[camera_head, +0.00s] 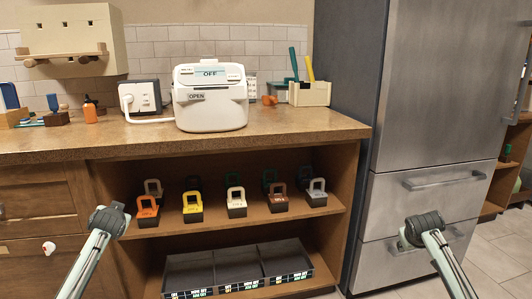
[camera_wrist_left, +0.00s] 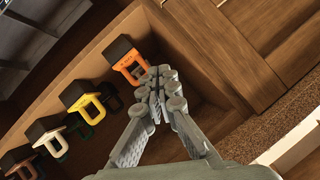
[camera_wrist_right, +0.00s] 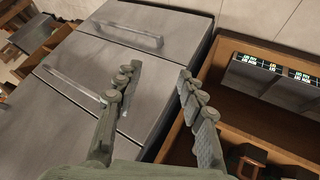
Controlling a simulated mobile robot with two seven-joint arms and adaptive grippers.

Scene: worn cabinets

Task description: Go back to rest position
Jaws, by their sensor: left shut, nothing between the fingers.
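My left gripper (camera_head: 117,208) is in front of the open cabinet's left side in the head view. In the left wrist view its fingers (camera_wrist_left: 158,80) meet at the tips and hold nothing. An orange-handled item (camera_wrist_left: 130,66) is just beyond them in that view, and I cannot tell how far apart they are. My right gripper (camera_head: 405,242) is in front of the steel refrigerator's lower drawers in the head view. In the right wrist view its fingers (camera_wrist_right: 157,76) are spread, with nothing between them.
A white cooker (camera_head: 210,112) and a wooden caddy (camera_head: 310,94) stand on the counter (camera_head: 270,126). Several items with coloured handles fill the upper shelf (camera_head: 262,218). A dark divided bin (camera_head: 238,275) is below. The refrigerator (camera_head: 430,90) stands at right; floor (camera_head: 490,258) shows beside it.

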